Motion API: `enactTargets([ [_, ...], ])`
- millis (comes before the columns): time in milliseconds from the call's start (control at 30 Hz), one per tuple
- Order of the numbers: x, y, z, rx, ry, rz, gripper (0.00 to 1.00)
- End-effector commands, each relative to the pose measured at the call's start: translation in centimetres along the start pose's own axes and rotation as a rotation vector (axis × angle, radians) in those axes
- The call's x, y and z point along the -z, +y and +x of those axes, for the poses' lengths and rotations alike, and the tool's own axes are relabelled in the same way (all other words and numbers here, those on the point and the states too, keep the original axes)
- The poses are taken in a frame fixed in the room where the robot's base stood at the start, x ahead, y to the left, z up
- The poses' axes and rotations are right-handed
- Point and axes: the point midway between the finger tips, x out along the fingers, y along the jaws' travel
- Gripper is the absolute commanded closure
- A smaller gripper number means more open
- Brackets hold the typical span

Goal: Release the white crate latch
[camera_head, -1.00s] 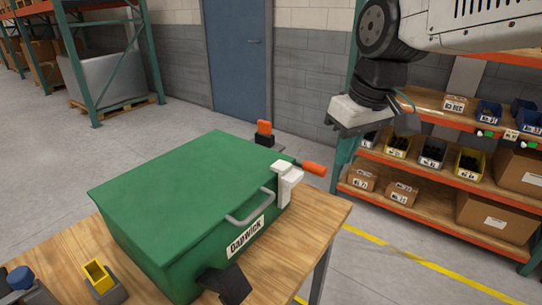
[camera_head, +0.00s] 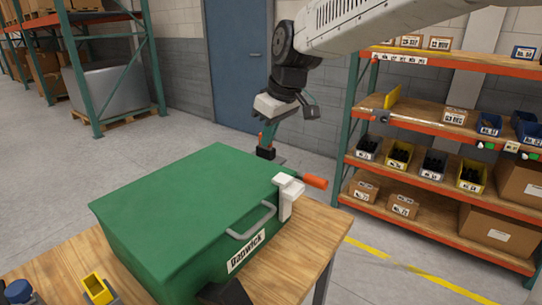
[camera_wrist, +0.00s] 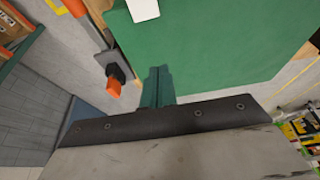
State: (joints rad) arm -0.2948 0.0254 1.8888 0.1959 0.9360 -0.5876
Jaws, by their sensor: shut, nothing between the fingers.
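The green crate (camera_head: 190,205) sits closed on the wooden table. Its white latch (camera_head: 288,190) is on the right front edge, with an orange handle (camera_head: 315,181) sticking out to the right. In the wrist view the white latch (camera_wrist: 143,9) is at the top edge, with the orange handle (camera_wrist: 76,7) to its left. My gripper (camera_head: 268,133) is above and behind the crate's far right corner, apart from the latch. Its teal fingers (camera_wrist: 157,85) are together and empty, pointing toward the green lid.
A black and orange clamp-like part (camera_wrist: 113,80) is beside the crate, near my fingers in the wrist view. A yellow part (camera_head: 97,289) and a blue-topped part (camera_head: 18,291) are at the table's left. A shelf with bins (camera_head: 430,165) stands at right.

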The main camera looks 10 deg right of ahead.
Motion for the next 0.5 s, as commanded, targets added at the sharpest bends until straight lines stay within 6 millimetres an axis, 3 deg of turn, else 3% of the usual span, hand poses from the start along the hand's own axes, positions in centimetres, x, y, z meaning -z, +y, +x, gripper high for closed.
enactTargets([
  [500, -0.3, -0.1, 9.7, 0.001, -0.004, -0.001, 1.00],
])
